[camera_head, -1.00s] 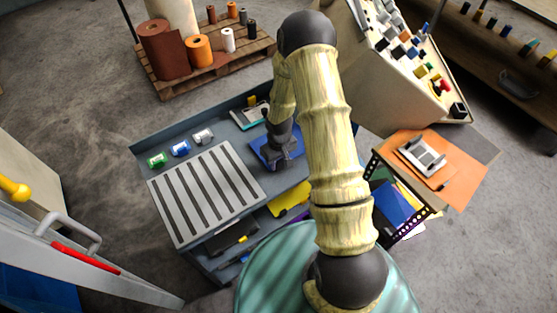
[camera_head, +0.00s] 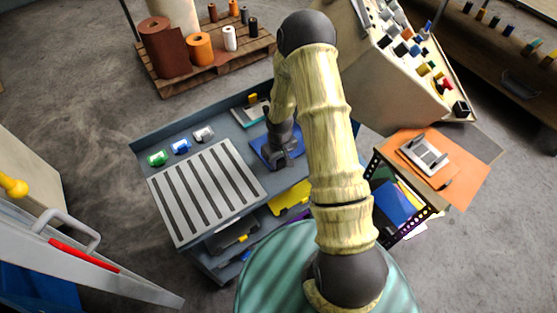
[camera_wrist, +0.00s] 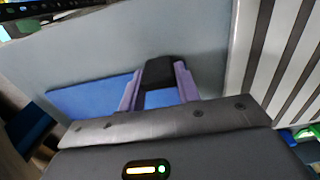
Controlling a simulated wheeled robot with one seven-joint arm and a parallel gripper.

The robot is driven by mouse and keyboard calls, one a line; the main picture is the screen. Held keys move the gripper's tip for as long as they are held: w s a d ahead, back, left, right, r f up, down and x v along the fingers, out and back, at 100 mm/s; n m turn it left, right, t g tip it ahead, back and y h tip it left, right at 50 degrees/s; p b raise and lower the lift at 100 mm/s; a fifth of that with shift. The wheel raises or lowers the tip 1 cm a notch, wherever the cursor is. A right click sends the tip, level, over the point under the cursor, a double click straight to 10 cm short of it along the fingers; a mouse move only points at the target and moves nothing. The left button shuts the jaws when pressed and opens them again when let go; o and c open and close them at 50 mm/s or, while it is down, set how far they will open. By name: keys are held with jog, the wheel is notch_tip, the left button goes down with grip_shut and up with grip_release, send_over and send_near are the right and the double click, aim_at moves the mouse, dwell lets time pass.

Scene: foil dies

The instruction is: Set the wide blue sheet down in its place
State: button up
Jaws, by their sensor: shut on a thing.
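The wide blue sheet (camera_head: 296,146) lies flat over the right part of the grey cart top (camera_head: 228,128), to the right of the striped slotted plate (camera_head: 206,190). My gripper (camera_head: 279,164) points down over the sheet and covers its middle. The purple fingers are shut on a dark block at the sheet. I cannot tell whether the sheet rests on the cart top or hangs just above it.
Small green, blue and white rolls (camera_head: 180,147) stand along the cart's back left. A teal-and-white piece (camera_head: 249,114) lies behind the sheet. A yellow sheet (camera_head: 289,199) lies on a lower shelf. A sloped console (camera_head: 395,75) and an orange-topped rack (camera_head: 468,172) stand at right.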

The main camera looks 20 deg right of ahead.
jog(key=shift+f, duration=0.15)
jog(key=o, duration=1.2)
notch_tip(320, 180, up, 18)
jog(key=b, duration=0.2)
jog(key=shift+f, duration=0.25)
jog(key=shift+s, duration=0.1)
jog(key=s+r+m+t, duration=0.1)
jog(key=s+r, duration=0.2)
jog(key=s, duration=0.4)
jog(key=s+r+m+t, duration=0.1)
jog(key=s+r+m, duration=0.1)
jog(key=s+r, duration=0.2)
jog(key=s, duration=0.3)
jog(key=shift+r+m, duration=0.25)
jog(key=shift+m, duration=0.05)
